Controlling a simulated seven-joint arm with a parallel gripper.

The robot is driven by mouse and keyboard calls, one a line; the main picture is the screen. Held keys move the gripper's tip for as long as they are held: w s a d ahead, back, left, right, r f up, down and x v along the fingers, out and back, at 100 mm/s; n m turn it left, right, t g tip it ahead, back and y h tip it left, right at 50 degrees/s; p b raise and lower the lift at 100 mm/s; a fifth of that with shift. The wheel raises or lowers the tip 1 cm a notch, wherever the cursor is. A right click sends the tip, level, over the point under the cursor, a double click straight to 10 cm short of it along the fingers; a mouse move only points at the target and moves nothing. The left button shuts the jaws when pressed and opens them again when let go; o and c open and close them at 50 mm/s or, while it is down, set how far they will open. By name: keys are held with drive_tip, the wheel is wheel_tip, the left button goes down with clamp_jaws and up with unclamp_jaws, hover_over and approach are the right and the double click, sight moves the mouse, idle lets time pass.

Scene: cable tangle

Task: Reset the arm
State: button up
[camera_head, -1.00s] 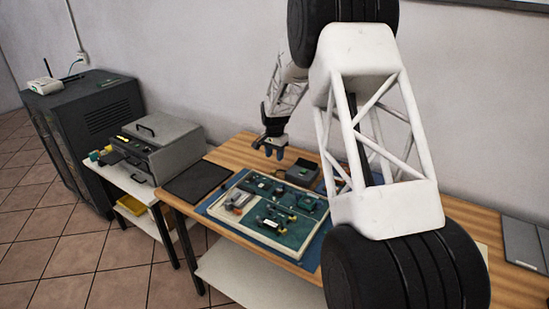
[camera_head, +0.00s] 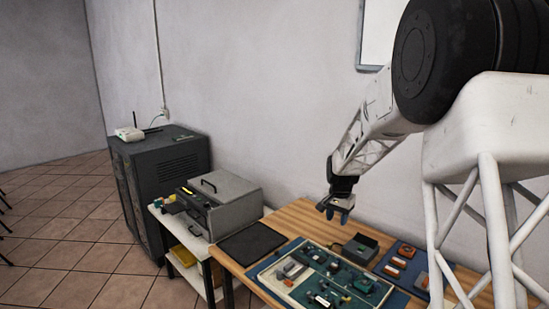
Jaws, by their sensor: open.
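My gripper (camera_head: 337,213) hangs above the back part of the wooden table, with its fingers pointing down. It is open and I see nothing between its fingers. Below it and to the front lies a light-rimmed board (camera_head: 268,283) with several green and grey parts on it. A dark grey open box (camera_head: 361,248) stands on the table to the right of the gripper, apart from it. My white lattice arm link and black joint fill the right side and hide part of the table.
A black mat (camera_head: 252,244) lies at the table's left end. A blue mat (camera_head: 421,293) with orange and grey parts is at the right. A grey case (camera_head: 231,205) stands on a side table. A dark cabinet (camera_head: 176,170) bears a white router (camera_head: 129,134).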

drive_tip(key=s+a+r+n, duration=0.1)
drive_tip(key=s+r, duration=0.4)
drive_tip(key=s, duration=0.3)
drive_tip(key=s+r+n+t, duration=0.1)
drive_tip(key=s+r, duration=0.3)
drive_tip(key=s, duration=0.5)
drive_tip(key=s+a+r+n, duration=0.1)
drive_tip(key=s+r+n, duration=0.1)
drive_tip(key=s+r, duration=0.45)
drive_tip(key=s+a+f+n+t, duration=0.1)
drive_tip(key=s+f+n, duration=0.2)
drive_tip(key=s, duration=2.4)
drive_tip(key=shift+a, duration=0.1)
